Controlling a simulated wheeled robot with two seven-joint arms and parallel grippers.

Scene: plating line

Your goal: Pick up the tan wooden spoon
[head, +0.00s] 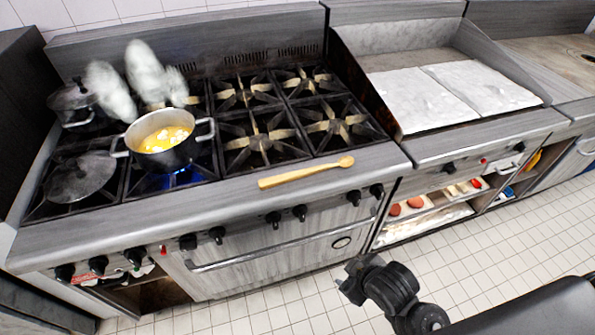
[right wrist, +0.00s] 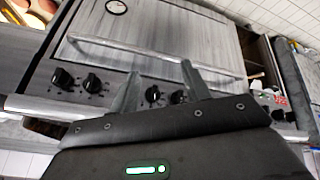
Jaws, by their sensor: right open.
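The tan wooden spoon (head: 305,173) lies on the front ledge of the range in the head view, its rounded end to the right. My right gripper (head: 350,281) is low in front of the oven door, below and to the right of the spoon and well apart from it. In the right wrist view, its two fingers (right wrist: 160,85) are spread with nothing between them. A small tan patch shows at the lower left there; I cannot tell whether it is the spoon. My left gripper is not in view.
A pot of yellow food (head: 163,142) stands over a blue flame, with pale steam nearby. A lidded pot (head: 75,104) is behind it. Knobs (head: 300,212) and the oven handle (head: 285,250) stick out below the ledge. A griddle (head: 440,92) is at right. The tiled floor in front is clear.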

